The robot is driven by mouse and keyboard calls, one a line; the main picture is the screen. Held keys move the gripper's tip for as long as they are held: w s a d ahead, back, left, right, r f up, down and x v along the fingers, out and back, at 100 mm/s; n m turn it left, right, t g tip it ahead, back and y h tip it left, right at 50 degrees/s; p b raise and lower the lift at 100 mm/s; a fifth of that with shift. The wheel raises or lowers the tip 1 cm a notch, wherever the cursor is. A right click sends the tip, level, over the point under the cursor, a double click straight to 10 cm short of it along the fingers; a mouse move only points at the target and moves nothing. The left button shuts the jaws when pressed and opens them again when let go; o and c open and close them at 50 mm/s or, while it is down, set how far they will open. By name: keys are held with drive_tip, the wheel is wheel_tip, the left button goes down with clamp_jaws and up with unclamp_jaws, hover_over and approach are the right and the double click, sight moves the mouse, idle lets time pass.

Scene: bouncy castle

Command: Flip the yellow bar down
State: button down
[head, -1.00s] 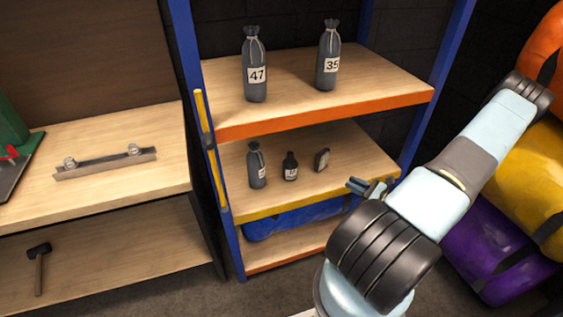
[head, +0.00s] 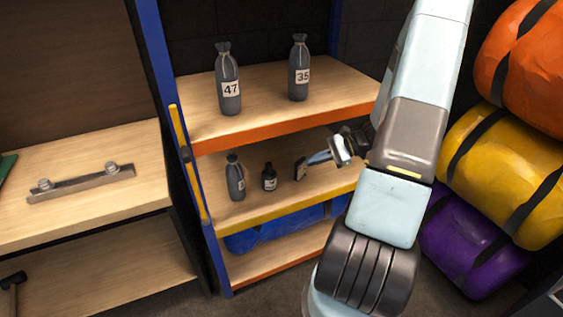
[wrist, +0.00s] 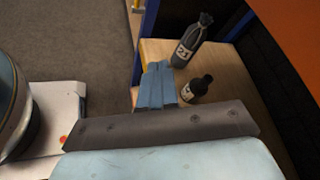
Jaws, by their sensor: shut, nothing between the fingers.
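The yellow bar (head: 188,165) stands upright along the blue front-left post of the shelf rack, with a dark bracket (head: 185,153) at its middle. A small yellow piece (wrist: 136,5) shows at the top of the wrist view beside the blue post; I cannot tell whether it is the same bar. My gripper (head: 310,163) is shut and empty over the right part of the middle shelf, well to the right of the bar. In the wrist view its blue fingers (wrist: 158,85) are together, beside the small dark bottle.
A grey bagged bottle (head: 236,178) and a dark bottle (head: 269,177) stand on the middle shelf, left of my gripper. Bottles 47 (head: 229,80) and 35 (head: 299,68) stand on the orange-edged upper shelf (head: 300,113). Stacked bags (head: 510,175) are at right. Floor shows in front.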

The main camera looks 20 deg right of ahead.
drive_tip(key=s+a+r+n+h, duration=0.4)
drive_tip(key=s+r+n, duration=0.1)
drive_tip(key=r, duration=0.5)
drive_tip(key=s+a+r+n+t+h, duration=0.1)
drive_tip(key=s+a+r+n+h, duration=0.3)
drive_tip(key=s+r, duration=0.3)
drive_tip(key=s+a+r+n+h, duration=0.4)
drive_tip(key=s+a+r+n, duration=0.2)
drive_tip(key=r, duration=0.8)
drive_tip(key=shift+s+n+h, duration=0.15)
drive_tip(key=shift+n+h, duration=0.25)
drive_tip(key=shift+n, duration=0.1)
drive_tip(key=shift+s+a+r, duration=0.1)
